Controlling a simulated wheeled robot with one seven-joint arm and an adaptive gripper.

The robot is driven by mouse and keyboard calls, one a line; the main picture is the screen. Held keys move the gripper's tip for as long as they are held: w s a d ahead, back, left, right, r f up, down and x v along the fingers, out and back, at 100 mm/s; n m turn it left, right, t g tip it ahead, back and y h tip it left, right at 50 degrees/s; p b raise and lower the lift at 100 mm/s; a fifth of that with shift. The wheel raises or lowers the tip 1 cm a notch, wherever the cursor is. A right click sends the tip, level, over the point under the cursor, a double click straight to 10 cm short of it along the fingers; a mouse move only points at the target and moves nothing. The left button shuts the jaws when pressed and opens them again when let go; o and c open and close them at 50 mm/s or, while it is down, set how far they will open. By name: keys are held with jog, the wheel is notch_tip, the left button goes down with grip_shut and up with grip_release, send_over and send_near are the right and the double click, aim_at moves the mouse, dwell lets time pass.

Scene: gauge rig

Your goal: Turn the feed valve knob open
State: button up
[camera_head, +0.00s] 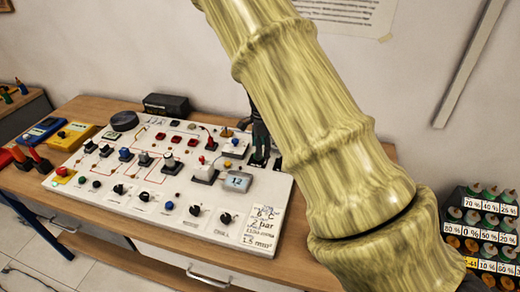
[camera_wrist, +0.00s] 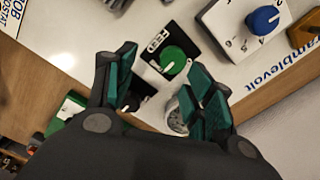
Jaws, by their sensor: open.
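The feed valve knob (camera_wrist: 173,60) is a round green knob with a white pointer mark. It sits on a black plate labelled FEED (camera_wrist: 155,42) on the white panel, in the wrist view. My gripper (camera_wrist: 164,78) is open, with its green-padded fingers reaching toward the knob from below in the picture. One finger is to the left of the knob and the other to its lower right. No contact shows, and the knob is not gripped. In the head view my gripper (camera_head: 260,146) is at the panel's back right, partly hidden by my arm; I cannot make out the knob there.
The white panel (camera_head: 130,205) lies on a wooden table (camera_head: 165,232) and carries several knobs, switches and a small display (camera_head: 238,182). In the wrist view a blue knob (camera_wrist: 263,20) on a white block is right of the feed knob. A bottle rack (camera_head: 480,225) stands at far right.

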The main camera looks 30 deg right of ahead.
jog(key=w+f, duration=0.1)
jog(key=f, duration=0.1)
jog(key=w+f, duration=0.2)
jog(key=shift+w+a+f, duration=0.1)
jog(key=shift+f, duration=0.05)
jog(key=shift+s, duration=0.35)
jog(key=shift+s+r, duration=0.6)
jog(key=shift+s, duration=0.15)
jog(key=shift+c, duration=1.2)
jog(key=shift+w+f, duration=0.55)
jog(key=shift+w, duration=0.05)
jog(key=c, duration=0.7)
jog(key=shift+r, duration=0.15)
jog(key=shift+c, duration=0.4)
